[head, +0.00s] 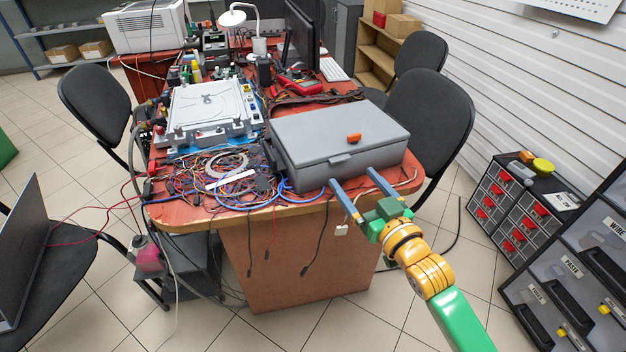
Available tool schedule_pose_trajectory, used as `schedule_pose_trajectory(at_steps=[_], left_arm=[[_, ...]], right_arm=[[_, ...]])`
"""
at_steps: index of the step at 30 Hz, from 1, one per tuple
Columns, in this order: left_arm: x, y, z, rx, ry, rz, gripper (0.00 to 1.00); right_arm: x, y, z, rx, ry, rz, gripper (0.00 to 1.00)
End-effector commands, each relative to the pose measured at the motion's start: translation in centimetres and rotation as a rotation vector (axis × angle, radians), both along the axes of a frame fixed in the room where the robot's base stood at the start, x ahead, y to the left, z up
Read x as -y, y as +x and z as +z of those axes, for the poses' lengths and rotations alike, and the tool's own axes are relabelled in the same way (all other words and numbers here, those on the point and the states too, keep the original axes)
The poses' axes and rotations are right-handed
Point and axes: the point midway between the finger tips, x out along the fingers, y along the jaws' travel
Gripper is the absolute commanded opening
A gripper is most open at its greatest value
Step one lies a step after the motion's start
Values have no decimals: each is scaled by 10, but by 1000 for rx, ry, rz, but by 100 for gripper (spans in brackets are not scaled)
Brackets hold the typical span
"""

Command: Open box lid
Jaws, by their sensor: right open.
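A grey box (325,133) with its lid closed sits on the red-brown table near its right front corner. A small orange object (354,138) lies on top of the lid. A small latch or handle tab shows at the lid's front edge (341,158). My right gripper (352,178) is open and empty at the front of the box, with its two long fingers pointing at the front wall below the lid edge. I cannot tell whether the fingertips touch the box. My left gripper is not in view.
Tangled wires (215,180) cover the table left of the box. A white device (207,108) stands behind them. A chair (433,112) is right of the table. Drawer cabinets (510,205) stand at the right. Cables hang over the table's front edge.

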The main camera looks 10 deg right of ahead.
Motion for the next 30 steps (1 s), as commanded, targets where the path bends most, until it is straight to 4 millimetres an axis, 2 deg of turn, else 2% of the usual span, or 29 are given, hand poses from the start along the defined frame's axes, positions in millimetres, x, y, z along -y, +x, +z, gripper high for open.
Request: schedule_pose_trajectory(at_steps=[3, 7, 11, 18, 28, 30], left_arm=[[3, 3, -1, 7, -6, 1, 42], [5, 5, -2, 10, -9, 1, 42], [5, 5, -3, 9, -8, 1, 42], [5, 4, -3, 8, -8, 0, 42], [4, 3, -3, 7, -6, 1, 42], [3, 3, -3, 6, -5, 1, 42]], right_arm=[[-5, 26, 1, 2, 1, -1, 92], [-10, 45, 0, -1, 0, -1, 92], [-12, 52, 0, -2, 0, 0, 92], [-12, 53, 0, -4, -2, 0, 92], [-12, 53, 0, -3, -2, 0, 3], [-12, 53, 0, -3, -2, 0, 0]])
